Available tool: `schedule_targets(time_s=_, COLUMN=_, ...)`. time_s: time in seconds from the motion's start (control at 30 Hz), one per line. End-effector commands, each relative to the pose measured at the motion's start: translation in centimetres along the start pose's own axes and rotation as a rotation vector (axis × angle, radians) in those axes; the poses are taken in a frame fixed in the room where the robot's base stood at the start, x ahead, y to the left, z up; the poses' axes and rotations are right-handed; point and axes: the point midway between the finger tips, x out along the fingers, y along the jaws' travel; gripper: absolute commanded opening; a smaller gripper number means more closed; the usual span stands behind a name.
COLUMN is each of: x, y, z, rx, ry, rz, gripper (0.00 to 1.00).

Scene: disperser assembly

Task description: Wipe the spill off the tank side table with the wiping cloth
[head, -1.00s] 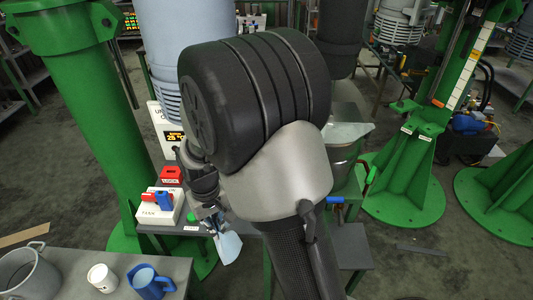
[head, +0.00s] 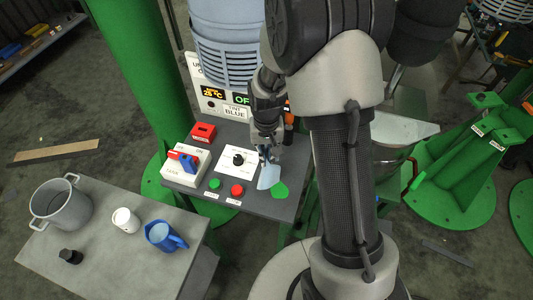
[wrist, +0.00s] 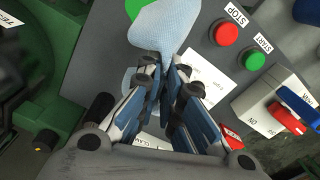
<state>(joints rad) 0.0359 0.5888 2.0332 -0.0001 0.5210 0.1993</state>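The light blue wiping cloth (head: 268,176) hangs from my gripper (head: 267,150) over the tank side table (head: 258,208). A flat green spill (head: 279,191) lies on that table just right of the cloth. In the wrist view my gripper (wrist: 166,72) is closed on the cloth (wrist: 165,28), which spreads out past the fingertips. The cloth's edge partly covers the green spill (wrist: 136,7) in this view. I cannot tell whether the cloth touches the tabletop or hangs slightly above it.
On the table, left of the cloth, are a red button (head: 237,190), a green button (head: 214,184), a dial panel (head: 238,160) and a switch box (head: 185,165). A grey side table (head: 100,250) holds a pot, a white cup and a blue jug (head: 162,236). A metal bucket stands right.

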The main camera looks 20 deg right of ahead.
Motion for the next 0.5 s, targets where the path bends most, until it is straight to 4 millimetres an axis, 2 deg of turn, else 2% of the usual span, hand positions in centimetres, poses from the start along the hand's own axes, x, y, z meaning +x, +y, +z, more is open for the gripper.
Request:
schedule_targets(time_s=0.07, x=-0.02, y=0.0, z=-0.01, rx=0.0, ry=0.0, rz=0.0, gripper=0.13)
schedule_targets(time_s=0.5, x=-0.03, y=0.0, z=-0.01, rx=-0.001, ry=0.0, rz=0.0, gripper=0.42)
